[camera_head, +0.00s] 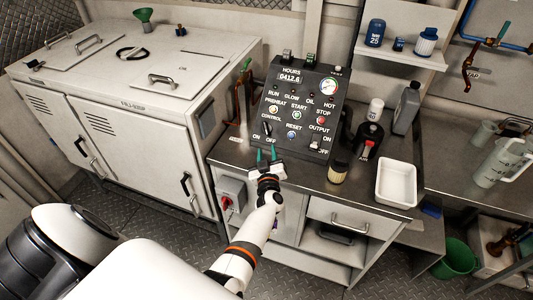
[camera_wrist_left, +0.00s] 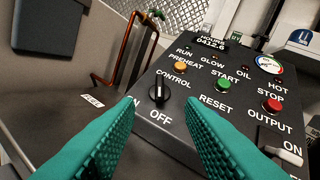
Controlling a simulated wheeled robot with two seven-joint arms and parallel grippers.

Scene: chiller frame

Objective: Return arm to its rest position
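My left gripper (camera_head: 266,156) is in front of the lower left of the dark control panel (camera_head: 296,148) in the head view. Its teal fingers stand apart with nothing between them. In the left wrist view the open fingers (camera_wrist_left: 160,140) frame the black rotary knob (camera_wrist_left: 159,90) on the panel (camera_wrist_left: 222,110), and no contact with it shows. The knob sits under the CONTROL label, near ON and OFF. My right gripper does not show in either view.
A white generator cabinet (camera_head: 150,95) stands to the left. On the bench right of the panel are a black-and-red container (camera_head: 367,140), a small jar (camera_head: 338,171), a grey bottle (camera_head: 406,108) and a white tray (camera_head: 411,204). A green bucket (camera_head: 455,258) stands below.

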